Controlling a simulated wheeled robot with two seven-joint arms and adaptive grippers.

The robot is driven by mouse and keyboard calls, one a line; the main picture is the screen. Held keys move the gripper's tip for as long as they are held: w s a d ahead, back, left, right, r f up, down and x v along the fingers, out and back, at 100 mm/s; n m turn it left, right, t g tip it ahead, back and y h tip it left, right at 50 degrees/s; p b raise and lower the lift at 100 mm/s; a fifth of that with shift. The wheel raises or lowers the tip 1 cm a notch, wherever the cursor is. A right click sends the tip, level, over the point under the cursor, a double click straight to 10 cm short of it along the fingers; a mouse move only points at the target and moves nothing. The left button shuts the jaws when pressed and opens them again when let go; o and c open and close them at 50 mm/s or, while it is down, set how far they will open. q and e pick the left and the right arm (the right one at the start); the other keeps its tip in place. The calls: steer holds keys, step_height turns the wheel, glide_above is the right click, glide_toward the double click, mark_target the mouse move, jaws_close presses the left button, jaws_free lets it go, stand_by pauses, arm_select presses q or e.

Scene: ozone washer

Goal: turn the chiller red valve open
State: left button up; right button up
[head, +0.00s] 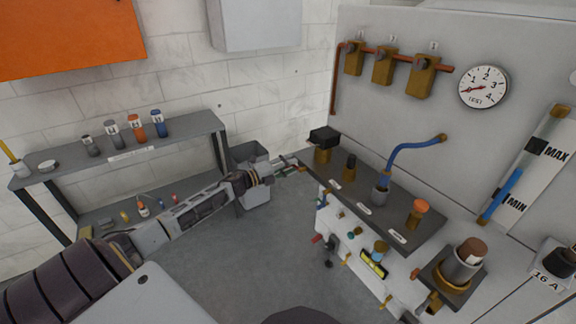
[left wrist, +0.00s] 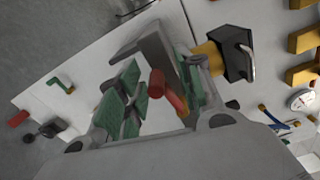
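My left gripper (head: 288,166) reaches in from the left to the far left corner of the machine's dark top plate. In the left wrist view, its fingers (left wrist: 155,95) are spread. A red handle with a bent shape (left wrist: 158,83) shows between the green finger pads, with visible room on its left side. Whether a pad touches it on the right I cannot tell. A second red handle (left wrist: 19,118) shows at the far left of that view, and a red handle (head: 317,239) shows low on the machine front in the head view. My right gripper is out of view.
A black-topped brass fitting (head: 323,140) stands close beyond my left gripper; it also shows in the left wrist view (left wrist: 232,52). The dark top plate (head: 395,212) bears an orange-capped fitting (head: 421,207) and a blue hose (head: 405,150). A grey shelf (head: 180,140) stands left.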

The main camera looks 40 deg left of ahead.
arm_select(q)
steer(key=shift+r, duration=0.15)
steer(key=v, duration=1.2)
stand_by(1.2)
stand_by(0.4)
